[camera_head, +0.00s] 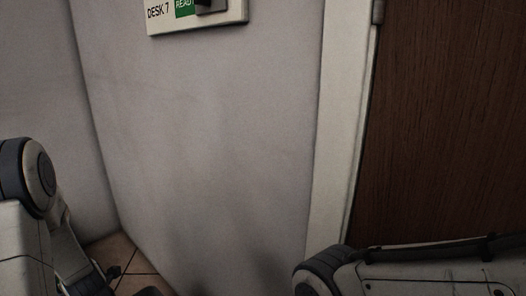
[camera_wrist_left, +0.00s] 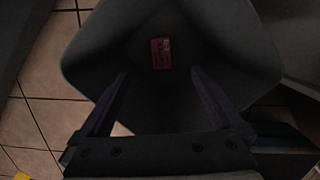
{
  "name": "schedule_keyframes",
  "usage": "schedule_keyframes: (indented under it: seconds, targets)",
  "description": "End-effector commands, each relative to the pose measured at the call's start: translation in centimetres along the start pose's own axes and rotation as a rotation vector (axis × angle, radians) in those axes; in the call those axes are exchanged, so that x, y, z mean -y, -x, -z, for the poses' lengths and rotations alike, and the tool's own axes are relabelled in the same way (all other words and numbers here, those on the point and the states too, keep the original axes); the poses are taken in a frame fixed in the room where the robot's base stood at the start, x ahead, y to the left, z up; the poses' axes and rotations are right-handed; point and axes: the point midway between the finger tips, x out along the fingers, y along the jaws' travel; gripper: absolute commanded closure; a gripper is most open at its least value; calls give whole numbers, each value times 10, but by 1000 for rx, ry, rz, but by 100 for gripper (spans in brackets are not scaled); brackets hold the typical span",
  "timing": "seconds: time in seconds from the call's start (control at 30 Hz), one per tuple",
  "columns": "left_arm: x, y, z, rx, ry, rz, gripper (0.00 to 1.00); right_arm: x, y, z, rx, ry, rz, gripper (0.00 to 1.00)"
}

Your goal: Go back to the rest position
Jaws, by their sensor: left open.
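My left gripper (camera_wrist_left: 158,82) shows in the left wrist view with its two dark fingers spread apart. Nothing is held between them. My left arm enters the head view at the lower left, and its gripper cannot be clearly made out there. Part of my right arm crosses the lower right of the head view. My right gripper is outside both views.
A brown door (camera_head: 450,120) in a white frame (camera_head: 340,120) is at right. The wrist view shows a tiled floor (camera_wrist_left: 45,75) and a dark shape with a red label (camera_wrist_left: 160,53) beyond the fingers.

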Motion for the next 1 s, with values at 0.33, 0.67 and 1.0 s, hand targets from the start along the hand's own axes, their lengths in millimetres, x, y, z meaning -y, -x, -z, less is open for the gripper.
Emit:
schedule_keyframes:
  seconds: [0.33,0.67,1.0]
  targets:
    - [0,20,2,0,0,-1,0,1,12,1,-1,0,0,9]
    - [0,68,2,-1,-1,0,0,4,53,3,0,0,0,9]
    - [0,71,4,-2,-1,0,0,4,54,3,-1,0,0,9]
